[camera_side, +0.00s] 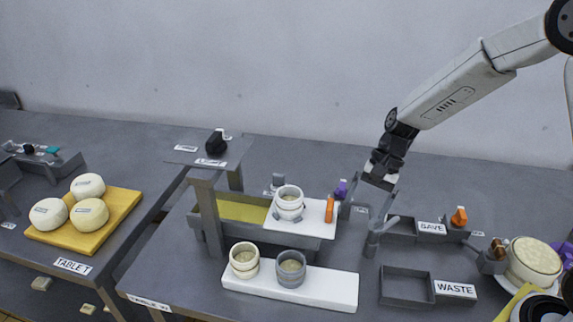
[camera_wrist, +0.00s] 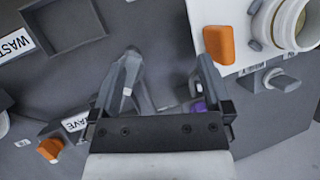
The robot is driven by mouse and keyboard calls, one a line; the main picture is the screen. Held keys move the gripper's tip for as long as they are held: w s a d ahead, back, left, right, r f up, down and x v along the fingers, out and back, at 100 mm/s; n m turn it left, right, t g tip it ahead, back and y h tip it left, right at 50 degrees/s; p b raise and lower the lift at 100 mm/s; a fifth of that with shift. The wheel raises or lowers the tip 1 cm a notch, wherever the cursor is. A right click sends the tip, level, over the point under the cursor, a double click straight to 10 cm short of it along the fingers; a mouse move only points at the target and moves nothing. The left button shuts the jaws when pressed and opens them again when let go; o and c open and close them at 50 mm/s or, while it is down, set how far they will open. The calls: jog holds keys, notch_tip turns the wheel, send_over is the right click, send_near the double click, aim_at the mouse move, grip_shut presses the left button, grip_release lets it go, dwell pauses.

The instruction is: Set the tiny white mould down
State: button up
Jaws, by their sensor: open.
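A small white mould (camera_side: 289,203) stands upright on a white board (camera_side: 316,222) at the middle of the table. It also shows in the wrist view (camera_wrist: 284,22), cut off by the upper right edge. A cream mould (camera_side: 244,261) and a grey mould (camera_side: 291,269) stand side by side on a long white board (camera_side: 334,288) in front. My gripper (camera_side: 358,229) is open and empty, to the right of the white mould and apart from it. In the wrist view its fingers (camera_wrist: 166,68) are spread with nothing held between them.
An orange block (camera_side: 329,210) stands at the right end of the upper board. A purple piece (camera_side: 341,189) is close to my gripper. The WASTE bin (camera_side: 407,303) and SAVE bin (camera_side: 399,237) lie to the right. A raised grey stand (camera_side: 207,205) is on the left.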

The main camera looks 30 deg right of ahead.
jog(key=s+d+n+t+h, duration=0.3)
jog(key=s+n+h, duration=0.2)
jog(key=s+n, duration=0.5)
jog(key=shift+s+r+n, duration=0.15)
jog(key=shift+s+n, duration=0.05)
jog(key=shift+n, duration=0.2)
